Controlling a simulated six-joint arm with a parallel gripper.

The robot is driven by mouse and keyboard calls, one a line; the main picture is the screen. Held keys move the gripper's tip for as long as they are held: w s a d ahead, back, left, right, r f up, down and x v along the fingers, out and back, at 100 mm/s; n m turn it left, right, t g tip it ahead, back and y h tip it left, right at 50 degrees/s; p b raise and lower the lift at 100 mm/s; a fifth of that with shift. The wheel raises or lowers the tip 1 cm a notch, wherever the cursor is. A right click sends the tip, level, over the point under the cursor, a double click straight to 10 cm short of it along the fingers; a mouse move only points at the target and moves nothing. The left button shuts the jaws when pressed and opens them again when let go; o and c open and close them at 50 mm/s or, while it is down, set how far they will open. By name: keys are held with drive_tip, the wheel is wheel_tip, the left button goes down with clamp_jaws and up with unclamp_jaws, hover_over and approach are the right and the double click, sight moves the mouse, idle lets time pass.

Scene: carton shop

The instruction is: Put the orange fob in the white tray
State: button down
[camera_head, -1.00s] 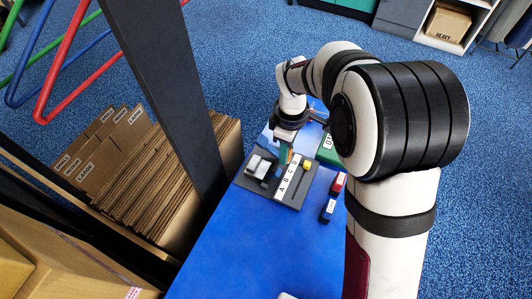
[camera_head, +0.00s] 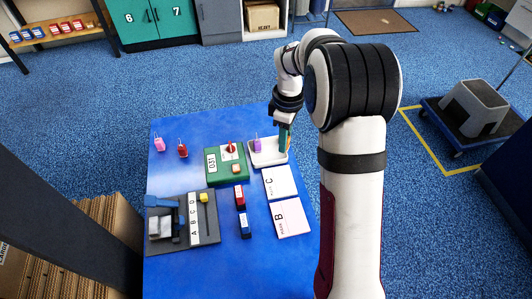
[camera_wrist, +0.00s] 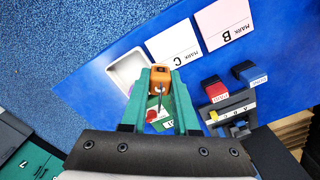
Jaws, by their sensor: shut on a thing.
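My gripper (camera_head: 285,137) is shut on the orange fob (camera_wrist: 160,76), which shows clearly between the teal fingers in the wrist view. In the head view, a small orange part shows beside the fingers at the tray's right end. The white tray (camera_head: 268,158) lies on the far right part of the blue table. In the wrist view, the tray (camera_wrist: 120,72) is left of the fob. The fob looks raised above the table, but its height over the tray is hard to tell. A purple fob (camera_head: 257,145) stands at the tray's left end.
A green box (camera_head: 227,177) with a red part stands left of the tray. Cards C (camera_head: 280,184) and B (camera_head: 290,218) lie nearer. Red (camera_head: 240,196) and blue (camera_head: 245,226) blocks and a grey lettered board (camera_head: 207,228) are nearer left. Pink (camera_head: 159,144) and red (camera_head: 182,150) fobs stand far left.

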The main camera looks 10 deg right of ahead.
drive_tip(key=d+m, duration=0.2)
drive_tip(key=d, duration=0.4)
hover_over(268, 158)
wheel_tip(268, 158, down, 8)
drive_tip(key=shift+r, duration=0.25)
drive_tip(key=shift+f, duration=1.9)
drive_tip(key=shift+f, duration=0.1)
drive_tip(key=c, duration=0.9)
unclamp_jaws()
drive_tip(key=shift+c, duration=0.2)
